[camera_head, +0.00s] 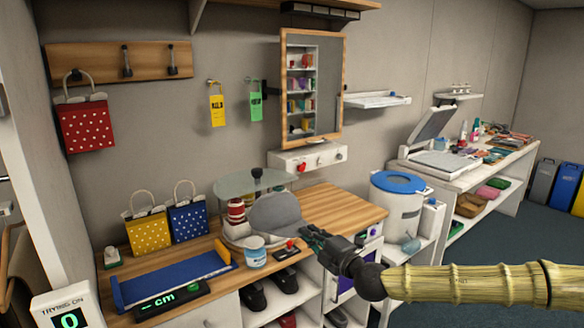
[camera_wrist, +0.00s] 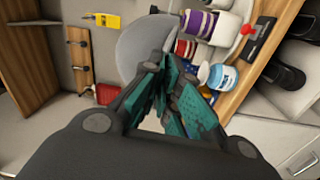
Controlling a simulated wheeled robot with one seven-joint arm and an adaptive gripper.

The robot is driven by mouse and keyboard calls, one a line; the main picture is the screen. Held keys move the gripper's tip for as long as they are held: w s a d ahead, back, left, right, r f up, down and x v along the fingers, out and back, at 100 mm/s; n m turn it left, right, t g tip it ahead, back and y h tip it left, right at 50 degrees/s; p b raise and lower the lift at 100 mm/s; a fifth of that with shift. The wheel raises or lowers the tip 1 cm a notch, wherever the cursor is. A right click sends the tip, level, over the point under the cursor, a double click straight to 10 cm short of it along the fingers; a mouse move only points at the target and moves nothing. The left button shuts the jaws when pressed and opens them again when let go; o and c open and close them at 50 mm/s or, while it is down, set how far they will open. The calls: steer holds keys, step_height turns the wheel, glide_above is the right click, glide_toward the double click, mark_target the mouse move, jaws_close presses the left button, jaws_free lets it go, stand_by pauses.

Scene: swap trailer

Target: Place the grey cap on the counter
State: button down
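The grey cap (camera_head: 274,212) is at the tip of my gripper (camera_head: 308,234), above the wooden counter (camera_head: 342,207) and in front of a stand with rolled items. In the wrist view the cap (camera_wrist: 140,45) lies at the ends of the teal-padded fingers (camera_wrist: 172,55), which close together on its edge. The cap looks tilted and apart from the counter top. The fingers hide part of its edge.
A white and blue jar (camera_head: 256,252), a small red-knobbed box (camera_head: 290,248) and a blue tray (camera_head: 172,283) stand on the counter. Yellow (camera_head: 148,234) and blue (camera_head: 189,220) bags stand behind. The counter's right part is clear.

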steer(key=s+d+f+m+t+h+b, duration=0.1)
steer(key=s+d+f+m+h+b, duration=0.1)
steer(key=s+f, duration=0.5)
steer(key=s+d+f+m+t+h+b, duration=0.1)
steer(key=s+d+f+h, duration=0.4)
steer(key=f, duration=1)
steer(key=s+d+f+m+t+h+b, duration=0.1)
steer(key=s+d+f+m+h+b, duration=0.2)
steer(key=s+f, duration=0.7)
steer(key=shift+d+f+m+t+h, duration=0.3)
steer(key=shift+d+f+m+h, duration=0.25)
steer(key=shift+d+f, duration=0.6)
steer(key=shift+d+r, duration=0.1)
steer(key=shift+r, duration=0.05)
